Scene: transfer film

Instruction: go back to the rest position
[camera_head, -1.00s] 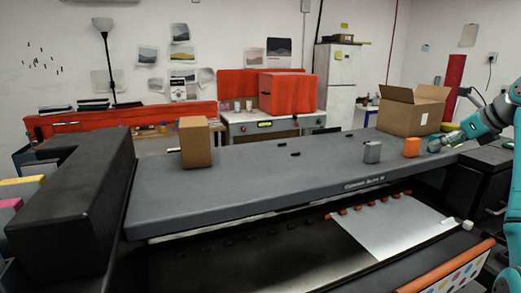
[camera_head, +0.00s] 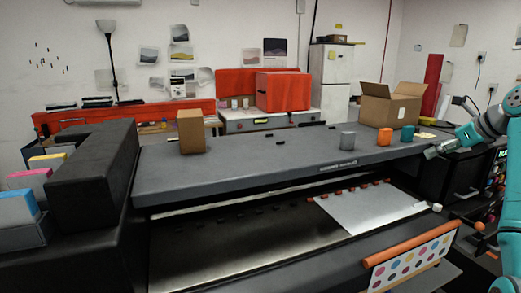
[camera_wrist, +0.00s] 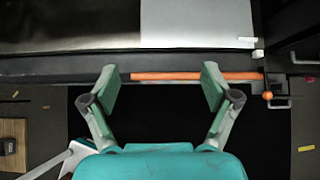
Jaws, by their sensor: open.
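My gripper (camera_head: 432,153) is at the right of the head view, by the right end of the large grey printer (camera_head: 290,157). In the wrist view my gripper (camera_wrist: 158,88) has its two fingers spread wide with nothing between them. An orange bar (camera_wrist: 190,76) shows beyond the fingertips, below the printer's front edge.
An open cardboard box (camera_head: 391,109) stands behind the blocks. A tall brown box (camera_head: 191,132) stands on the printer's left part. A white sheet (camera_head: 365,208) lies on the front bed. A colour-dotted print (camera_head: 411,258) hangs from an orange roller at the front. The printer top's middle is mostly clear.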

